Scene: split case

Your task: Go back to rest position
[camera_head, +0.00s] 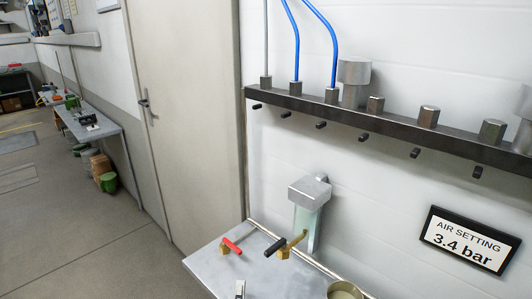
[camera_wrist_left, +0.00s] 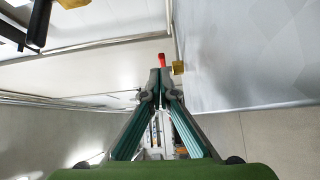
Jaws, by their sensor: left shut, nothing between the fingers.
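My left gripper (camera_wrist_left: 160,78) is shut and empty in the left wrist view, its two green-sided fingers meeting at the tips. The red-handled brass valve (camera_head: 231,245) stands on the grey bench top (camera_head: 205,265) in the head view. Its red handle (camera_wrist_left: 162,60) shows just beyond my fingertips in the left wrist view; I cannot tell whether they touch. A black-handled brass valve (camera_head: 284,247) stands to its right in the head view. My right gripper is in neither view.
A dark manifold rail (camera_head: 340,112) with several fittings and blue hoses (camera_head: 330,45) runs along the wall. A metal-capped clear unit (camera_head: 308,205) and a sign reading 3.4 bar (camera_head: 468,240) are below it. A round container (camera_head: 344,290) is at the bottom. Open floor (camera_head: 80,230) lies left.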

